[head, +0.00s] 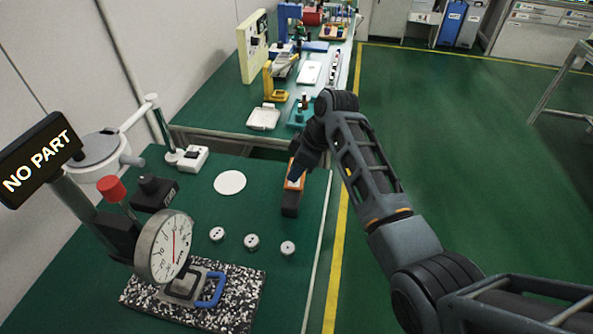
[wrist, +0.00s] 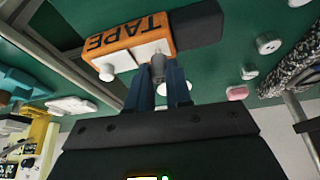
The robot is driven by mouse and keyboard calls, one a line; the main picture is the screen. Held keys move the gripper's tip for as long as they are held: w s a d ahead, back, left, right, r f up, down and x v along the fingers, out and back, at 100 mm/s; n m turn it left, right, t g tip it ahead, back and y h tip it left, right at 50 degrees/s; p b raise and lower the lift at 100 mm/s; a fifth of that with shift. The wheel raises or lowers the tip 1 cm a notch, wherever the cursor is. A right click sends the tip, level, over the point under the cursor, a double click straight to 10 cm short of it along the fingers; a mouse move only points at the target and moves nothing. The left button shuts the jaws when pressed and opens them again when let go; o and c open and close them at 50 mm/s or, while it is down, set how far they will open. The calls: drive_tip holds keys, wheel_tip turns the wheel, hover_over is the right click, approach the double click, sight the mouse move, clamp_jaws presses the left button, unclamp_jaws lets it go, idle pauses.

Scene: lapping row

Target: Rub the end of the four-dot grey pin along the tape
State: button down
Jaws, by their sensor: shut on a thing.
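My gripper (wrist: 160,76) is shut on a grey pin (wrist: 158,66) in the wrist view. The pin's end is at the white strip on the orange block marked TAPE (wrist: 128,36); whether they touch I cannot tell. The pin's dots do not show. In the head view the tape block (head: 294,184) lies near the bench's right edge, with my gripper (head: 298,172) over it, hiding part of the block and the pin.
Several dotted pale pieces stand in a row in front, one being this piece (head: 251,242). A dial gauge (head: 165,247) stands on a speckled plate (head: 240,300) at the front left. A NO PART sign (head: 40,158) is at the left. A white disc (head: 230,182) lies left of the block.

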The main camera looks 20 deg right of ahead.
drive_tip(key=shift+w+d+b, duration=0.55)
drive_tip(key=shift+w+b, duration=0.05)
drive_tip(key=shift+w, duration=0.25)
idle(0.4)
drive_tip(key=shift+s+a+p, duration=0.4)
drive_tip(key=shift+s+p, duration=0.2)
drive_tip(key=shift+p, duration=0.05)
drive_tip(key=shift+s+a+p, duration=0.35)
drive_tip(key=shift+s+p, duration=0.25)
idle(0.8)
drive_tip(key=shift+r, duration=0.1)
drive_tip(key=shift+r+p, duration=1.8)
drive_tip(key=shift+r, duration=1.1)
